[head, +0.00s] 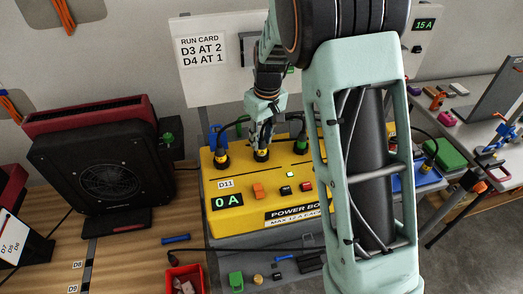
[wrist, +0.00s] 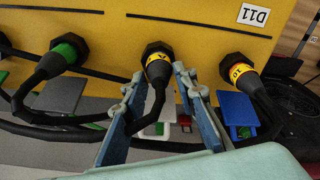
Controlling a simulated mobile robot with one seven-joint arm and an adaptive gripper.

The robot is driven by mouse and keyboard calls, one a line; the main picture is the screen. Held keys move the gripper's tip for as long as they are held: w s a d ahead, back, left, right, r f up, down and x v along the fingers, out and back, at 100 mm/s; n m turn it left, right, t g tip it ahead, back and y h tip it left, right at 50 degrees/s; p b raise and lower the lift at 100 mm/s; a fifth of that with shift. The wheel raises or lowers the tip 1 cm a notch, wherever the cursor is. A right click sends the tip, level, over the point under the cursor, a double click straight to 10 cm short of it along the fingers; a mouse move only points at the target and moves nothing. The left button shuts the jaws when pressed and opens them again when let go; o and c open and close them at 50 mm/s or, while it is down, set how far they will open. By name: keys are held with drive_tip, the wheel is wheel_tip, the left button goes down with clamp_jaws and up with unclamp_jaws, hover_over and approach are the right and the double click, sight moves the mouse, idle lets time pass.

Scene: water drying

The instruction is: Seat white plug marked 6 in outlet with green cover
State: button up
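The white plug marked 6 cannot be told for sure in either view. In the wrist view a black plug with a yellow lettered ring (wrist: 157,69) stands in the middle outlet. My gripper (wrist: 160,72) has one finger on each side of it; whether they touch it is unclear. In the head view my gripper (head: 262,143) is over the yellow power box (head: 222,182). A green piece, perhaps a cover (wrist: 3,76), shows at the wrist view's left edge. Grey (wrist: 62,95), white (wrist: 153,108) and blue (wrist: 237,108) covers also show.
A green-ringed plug (wrist: 68,50) and another yellow-ringed plug (wrist: 240,72) flank the middle one, with black cables looping close. A black fan unit (head: 100,175) stands left, a red bin (head: 172,277) in front. My arm hides the box's right part.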

clamp_jaws()
drive_tip(key=shift+r, duration=0.1)
